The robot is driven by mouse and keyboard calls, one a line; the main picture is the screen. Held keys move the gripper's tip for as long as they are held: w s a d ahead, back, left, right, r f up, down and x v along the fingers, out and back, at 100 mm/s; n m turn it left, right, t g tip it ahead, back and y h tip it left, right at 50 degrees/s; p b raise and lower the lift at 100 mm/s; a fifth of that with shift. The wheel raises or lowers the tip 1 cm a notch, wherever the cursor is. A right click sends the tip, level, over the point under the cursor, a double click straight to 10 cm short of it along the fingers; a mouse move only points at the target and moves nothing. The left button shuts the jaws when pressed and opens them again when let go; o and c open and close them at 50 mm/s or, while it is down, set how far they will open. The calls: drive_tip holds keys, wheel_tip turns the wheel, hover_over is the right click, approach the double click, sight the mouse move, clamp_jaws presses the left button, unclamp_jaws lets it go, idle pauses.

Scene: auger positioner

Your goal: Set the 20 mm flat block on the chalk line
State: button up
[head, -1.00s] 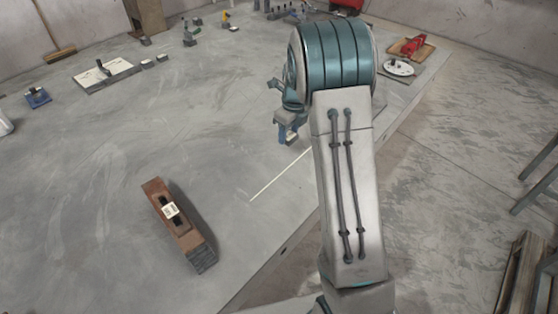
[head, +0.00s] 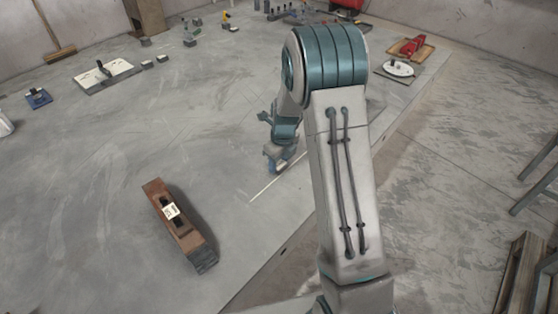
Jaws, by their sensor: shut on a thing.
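The white chalk line (head: 262,189) runs diagonally across the grey slab, and its near left end shows clearly. My gripper (head: 277,168) is low over the upper part of the line and hides some of it. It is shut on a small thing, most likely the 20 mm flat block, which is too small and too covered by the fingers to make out. I cannot tell whether the held piece touches the slab.
A brown wooden plane-like tool (head: 180,224) lies left of the line's near end. Small grey blocks (head: 148,65) lie beside a white board (head: 105,72) at the back left. A round white disc (head: 398,69) and a red tool (head: 411,46) are at the back right. The middle slab is clear.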

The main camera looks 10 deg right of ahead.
sight(282, 166)
drive_tip(key=shift+f, duration=0.2)
drive_tip(key=o, duration=1.2)
drive_tip(key=shift+r, duration=0.15)
wheel_tip(282, 166, up, 11)
drive_tip(key=s, duration=0.1)
drive_tip(key=s+r+n, duration=0.3)
drive_tip(key=s+n, duration=0.5)
drive_tip(key=n, duration=0.1)
drive_tip(key=s+r+n+t, duration=0.1)
drive_tip(key=s+r+n, duration=0.2)
drive_tip(key=s+n, duration=0.6)
drive_tip(key=s+r+n, duration=0.3)
drive_tip(key=s+n, duration=0.6)
drive_tip(key=n, duration=0.1)
drive_tip(key=shift+s+r+n+t+h, duration=0.25)
drive_tip(key=shift+n+t+h, duration=0.05)
drive_tip(key=shift+h, duration=0.1)
